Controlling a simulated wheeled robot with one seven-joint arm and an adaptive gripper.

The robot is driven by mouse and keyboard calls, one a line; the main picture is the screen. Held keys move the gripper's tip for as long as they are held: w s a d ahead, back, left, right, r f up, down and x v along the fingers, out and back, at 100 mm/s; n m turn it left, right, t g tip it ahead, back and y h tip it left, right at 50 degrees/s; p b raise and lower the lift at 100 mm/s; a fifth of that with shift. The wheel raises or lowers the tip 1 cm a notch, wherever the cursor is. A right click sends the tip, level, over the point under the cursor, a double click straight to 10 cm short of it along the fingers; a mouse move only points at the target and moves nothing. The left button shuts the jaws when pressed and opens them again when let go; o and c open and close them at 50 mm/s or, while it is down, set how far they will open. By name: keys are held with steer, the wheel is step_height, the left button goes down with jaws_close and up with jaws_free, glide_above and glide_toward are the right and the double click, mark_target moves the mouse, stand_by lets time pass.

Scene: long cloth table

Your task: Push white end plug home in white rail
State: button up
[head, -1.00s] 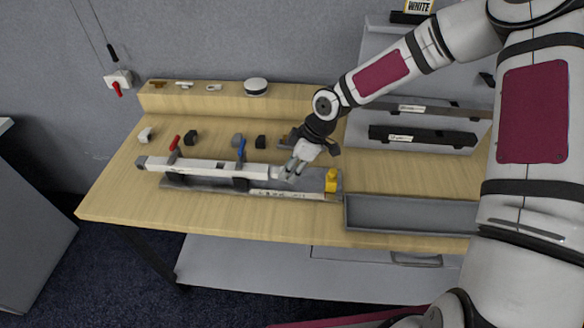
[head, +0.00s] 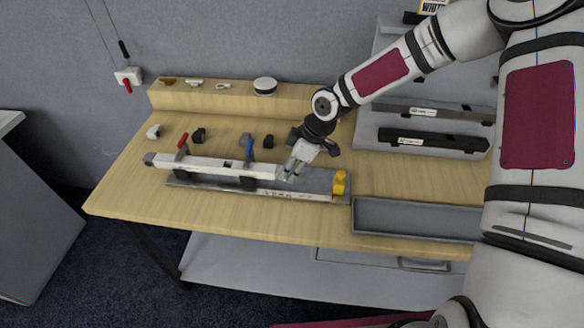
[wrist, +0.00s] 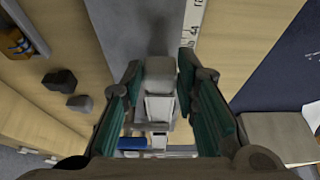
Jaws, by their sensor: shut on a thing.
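The white rail (head: 215,166) lies in a grey fixture (head: 310,187) along the front of the table, under a red clamp handle (head: 182,143) and a blue one (head: 250,148). My gripper (head: 287,172) is at the rail's right end. In the wrist view its teal-padded fingers (wrist: 160,72) are shut on the white end plug (wrist: 161,76), a pale block with a narrower stepped part pointing at the rail. The rail end (wrist: 159,141) shows just beyond, beside the blue handle. I cannot tell how far the plug is inside the rail; the fingers mostly hide it in the head view.
A yellow block (head: 339,182) stands at the fixture's right end. A grey tray (head: 410,220) lies to its right. Small dark blocks (head: 198,135) and a white piece (head: 153,131) lie behind the rail. Dark rails (head: 433,140) rest on a rack at the right.

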steer(key=shift+a, duration=0.4)
steer(key=o, duration=1)
steer(key=shift+a, duration=0.1)
steer(key=v, duration=1.2)
